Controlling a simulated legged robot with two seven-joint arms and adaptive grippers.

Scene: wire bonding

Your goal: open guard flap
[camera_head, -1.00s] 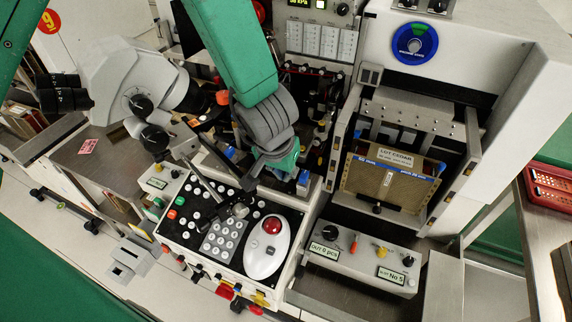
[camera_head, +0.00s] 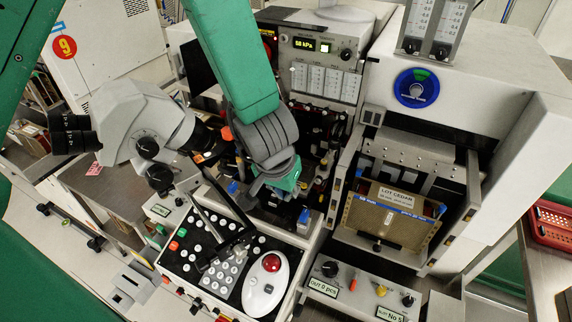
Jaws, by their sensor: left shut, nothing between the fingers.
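My left arm comes down from the top, and its shut, empty left gripper (camera_head: 232,240) is low over the control panel (camera_head: 185,268) at the front of the bonding machine. The dark fingers are small against dark parts, so contact is hard to judge. Slim dark bars (camera_head: 212,208) slant beside the gripper, below the microscope. I cannot tell whether they belong to the guard flap, and no flap stands out clearly. My wrist hides part of the work area behind it. My right gripper is not in view.
The grey microscope (camera_head: 140,125) stands left of my arm. A white trackball unit (camera_head: 267,283) with a red ball lies right of the keypad. A lot box (camera_head: 392,218) sits in the bay at right. A red basket (camera_head: 553,222) is at far right.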

